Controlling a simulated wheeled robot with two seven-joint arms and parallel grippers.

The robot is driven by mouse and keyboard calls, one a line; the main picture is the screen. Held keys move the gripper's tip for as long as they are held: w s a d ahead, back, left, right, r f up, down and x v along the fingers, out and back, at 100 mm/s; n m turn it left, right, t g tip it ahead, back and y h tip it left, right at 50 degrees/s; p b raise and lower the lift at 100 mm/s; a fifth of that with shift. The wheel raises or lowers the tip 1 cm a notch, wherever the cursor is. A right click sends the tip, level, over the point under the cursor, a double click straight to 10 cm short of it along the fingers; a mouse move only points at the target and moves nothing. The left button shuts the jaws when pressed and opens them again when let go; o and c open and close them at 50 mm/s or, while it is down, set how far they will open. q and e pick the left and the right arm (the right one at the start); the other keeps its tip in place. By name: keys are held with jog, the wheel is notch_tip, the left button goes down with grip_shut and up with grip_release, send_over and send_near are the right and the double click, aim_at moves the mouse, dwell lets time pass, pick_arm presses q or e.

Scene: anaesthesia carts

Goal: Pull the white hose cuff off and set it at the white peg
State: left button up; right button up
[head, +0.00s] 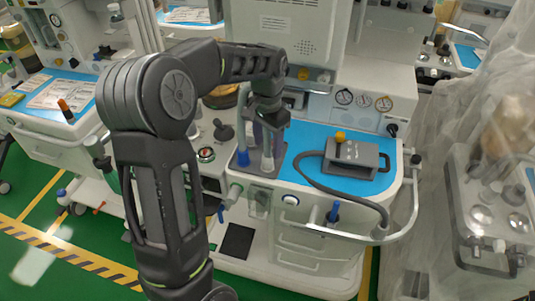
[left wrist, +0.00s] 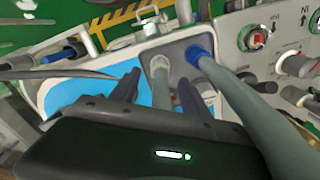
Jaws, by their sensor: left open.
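The white hose cuff (left wrist: 160,65) is at the end of a grey-green hose and stands on a grey plate (left wrist: 180,58). It also shows in the head view (head: 267,163), under my left gripper (head: 268,118). In the left wrist view, the left gripper's dark fingers (left wrist: 157,92) are apart, one on each side of this hose. I cannot tell whether they touch it. A blue cuff (left wrist: 197,53) on a second hose stands close beside it, also visible in the head view (head: 242,157). I cannot identify the white peg with certainty. My right gripper is out of view.
A grey box with a yellow knob (head: 340,137) and a dark hose sits right on the blue worktop (head: 312,136). A white rail (head: 400,230) curves around the cart's front right. A red-marked dial (left wrist: 253,40) is close right in the wrist view. Plastic-draped equipment stands far right.

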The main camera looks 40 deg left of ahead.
pick_arm(q)
jog(key=shift+r, duration=0.9)
